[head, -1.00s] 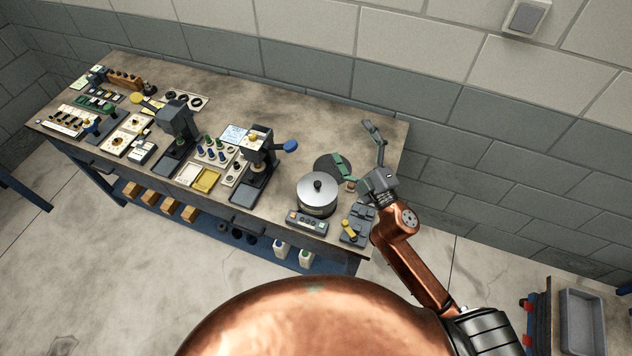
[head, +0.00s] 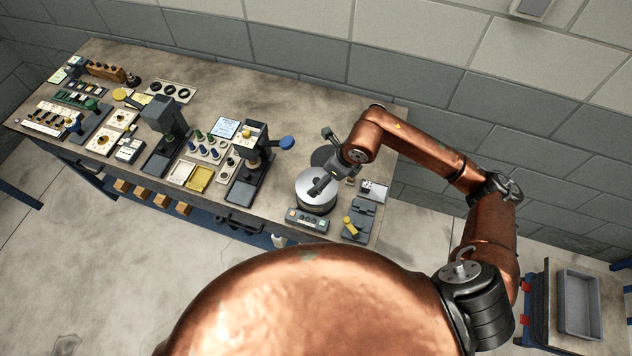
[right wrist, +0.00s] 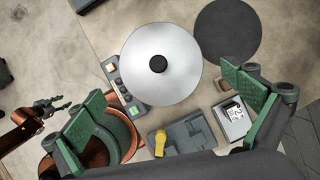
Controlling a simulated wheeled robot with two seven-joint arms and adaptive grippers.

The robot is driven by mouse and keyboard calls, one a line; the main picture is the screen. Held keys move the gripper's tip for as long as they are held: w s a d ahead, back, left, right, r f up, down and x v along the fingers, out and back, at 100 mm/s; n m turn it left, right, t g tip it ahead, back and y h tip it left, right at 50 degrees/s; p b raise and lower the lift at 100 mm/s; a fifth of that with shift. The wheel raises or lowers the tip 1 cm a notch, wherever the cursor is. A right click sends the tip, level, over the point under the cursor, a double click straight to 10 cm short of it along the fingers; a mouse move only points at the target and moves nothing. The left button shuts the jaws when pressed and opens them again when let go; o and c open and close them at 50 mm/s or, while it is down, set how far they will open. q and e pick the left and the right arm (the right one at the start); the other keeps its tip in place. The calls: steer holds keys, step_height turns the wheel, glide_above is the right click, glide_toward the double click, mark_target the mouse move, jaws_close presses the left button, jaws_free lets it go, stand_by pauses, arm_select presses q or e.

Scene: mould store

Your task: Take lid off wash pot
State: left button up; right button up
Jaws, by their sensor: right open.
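The wash pot (head: 317,208) stands near the right front of the bench, with its silver lid (head: 308,186) on it. In the right wrist view the lid (right wrist: 160,88) is a round disc with a black knob (right wrist: 158,64) at its centre. My right gripper (head: 325,178) is above the pot and hides the knob in the head view. Its green-padded fingers (right wrist: 165,97) are wide apart and empty, with the lid showing beyond and between them. My left gripper (right wrist: 52,106) shows small at the left of the right wrist view; its jaw state is unclear.
A dark round mat (right wrist: 227,32) lies behind the pot. A button box (head: 307,220), a grey block with a yellow knob (head: 350,226) and a small display unit (head: 374,190) stand close by. A press with a blue knob (head: 250,165) stands to the left.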

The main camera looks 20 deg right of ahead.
mark_target(317, 180)
steer(key=shift+x, duration=0.85)
steer(key=shift+a+p+x, duration=0.2)
steer(key=shift+p+x, duration=0.75)
steer(key=shift+x, duration=1.45)
steer(key=shift+c, duration=0.4)
